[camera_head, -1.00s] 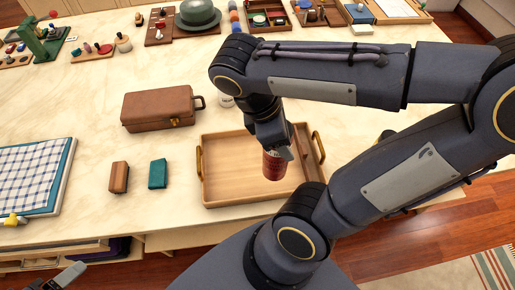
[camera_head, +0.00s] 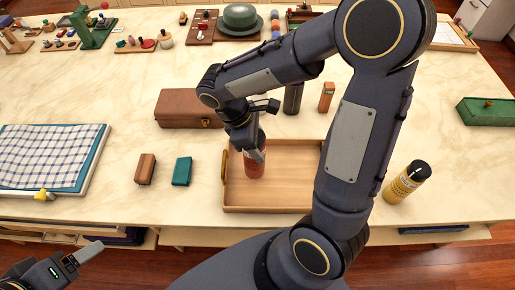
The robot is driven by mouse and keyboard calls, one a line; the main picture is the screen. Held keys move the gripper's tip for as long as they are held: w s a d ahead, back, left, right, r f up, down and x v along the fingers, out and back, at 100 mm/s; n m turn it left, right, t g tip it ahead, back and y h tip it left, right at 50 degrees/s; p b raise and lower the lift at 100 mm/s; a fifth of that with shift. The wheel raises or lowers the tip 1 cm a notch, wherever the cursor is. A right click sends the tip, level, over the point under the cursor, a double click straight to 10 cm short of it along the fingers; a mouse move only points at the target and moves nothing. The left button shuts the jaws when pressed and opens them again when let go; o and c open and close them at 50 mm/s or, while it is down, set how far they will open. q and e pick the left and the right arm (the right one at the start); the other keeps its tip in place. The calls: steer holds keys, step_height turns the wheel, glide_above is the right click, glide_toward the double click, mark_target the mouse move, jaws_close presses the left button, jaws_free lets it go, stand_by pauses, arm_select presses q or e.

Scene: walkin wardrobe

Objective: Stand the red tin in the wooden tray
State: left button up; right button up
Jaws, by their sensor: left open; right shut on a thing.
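The red tin (camera_head: 254,170) is upright at the left side of the wooden tray (camera_head: 286,208), its top covered by my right gripper (camera_head: 255,155). My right gripper is shut on the tin from above. I cannot tell whether the tin's base touches the tray floor. The tray has a handle at its left end, and my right arm hides its right end. My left gripper (camera_head: 82,262) is open and empty at the lower left, in front of the table edge.
A brown case (camera_head: 188,108) stands behind the tray. A brown block (camera_head: 146,168) and a teal block (camera_head: 182,171) lie left of it. A yellow can (camera_head: 407,181) stands to the right. A dark cylinder (camera_head: 293,98) and an orange box (camera_head: 326,96) stand behind.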

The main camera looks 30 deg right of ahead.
steer(key=shift+w+f, duration=0.15)
steer(key=shift+f, duration=1.65)
steer(key=shift+f+b, duration=0.15)
steer(key=shift+b, duration=0.15)
steer(key=o, duration=1.4)
steer(key=v, duration=1.2)
steer(key=shift+s+d+r+m+t+y, duration=0.3)
steer(key=shift+s+m+t+y, duration=1)
steer(key=shift+s+m, duration=0.9)
steer(key=shift+s+d+r+m+t+y, duration=0.15)
steer(key=shift+s+d+m+t+y, duration=0.2)
steer(key=shift+s+m+t+y, duration=1.45)
steer(key=shift+s+d+r+m+t+y, duration=0.3)
steer(key=shift+s+m+t+y, duration=0.55)
steer(key=shift+s+m, duration=1.75)
